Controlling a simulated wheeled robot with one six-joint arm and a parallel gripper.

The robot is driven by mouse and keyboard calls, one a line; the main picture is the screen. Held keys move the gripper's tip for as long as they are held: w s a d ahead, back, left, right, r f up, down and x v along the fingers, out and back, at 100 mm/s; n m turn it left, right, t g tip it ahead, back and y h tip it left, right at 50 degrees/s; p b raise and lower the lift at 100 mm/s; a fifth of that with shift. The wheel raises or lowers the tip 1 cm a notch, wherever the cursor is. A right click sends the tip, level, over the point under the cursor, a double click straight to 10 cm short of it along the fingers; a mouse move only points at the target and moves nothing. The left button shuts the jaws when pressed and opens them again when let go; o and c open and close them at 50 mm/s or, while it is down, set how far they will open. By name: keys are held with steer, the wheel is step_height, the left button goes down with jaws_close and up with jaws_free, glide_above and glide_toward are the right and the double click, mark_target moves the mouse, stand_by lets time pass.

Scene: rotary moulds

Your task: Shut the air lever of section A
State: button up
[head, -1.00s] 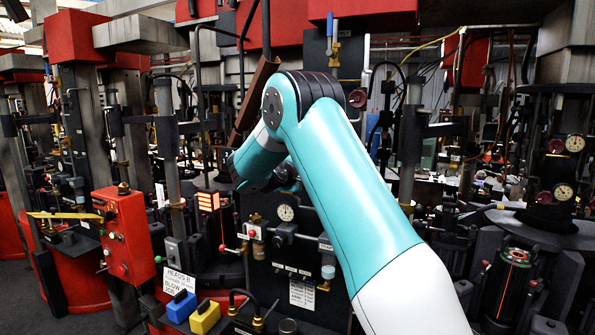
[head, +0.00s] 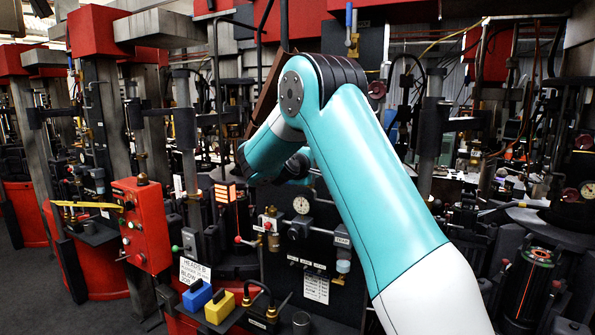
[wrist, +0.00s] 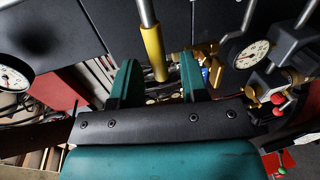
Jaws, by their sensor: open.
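In the wrist view a rod with a yellow sleeve (wrist: 153,52) points down between the fingers of my gripper (wrist: 158,75). The two green fingers are apart, one on each side of the sleeve's lower end; I cannot tell whether they touch it. A brass fitting with a blue part (wrist: 206,73) shows beyond the right finger. In the head view a blue lever (head: 349,15) stands upright on a brass valve at the top. No section A label is readable, so I cannot tell which is its air lever.
A red control box (head: 142,228) stands at the left, with a "HEADS B" sign (head: 195,271) beside it. Blue (head: 197,296) and yellow (head: 220,308) blocks sit below. A dial gauge (head: 301,205) and pipes crowd close to my arm. Grey floor lies free at the far left.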

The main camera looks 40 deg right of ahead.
steer(key=b+v, duration=0.5)
steer(key=v, duration=1)
steer(key=s+a+f+n+t+y, duration=0.1)
steer(key=s+a+f+y, duration=0.1)
steer(key=a+f+y, duration=0.5)
steer(key=s+a+f+y, duration=0.3)
steer(key=a+f+y, duration=0.2)
steer(key=a, duration=0.5)
steer(key=s+a+f+n+g+y, duration=0.1)
steer(key=s+a+f+g+y, duration=0.1)
steer(key=s+a, duration=0.6)
steer(key=s+a+f+n+g+y+b, duration=0.1)
steer(key=s+a+g+y, duration=0.2)
steer(key=s, duration=1)
steer(key=a+y, duration=0.2)
steer(key=a, duration=0.2)
steer(key=shift+s+a+f+g, duration=0.2)
steer(key=shift+a+f+g, duration=0.1)
steer(key=shift+a+f, duration=0.1)
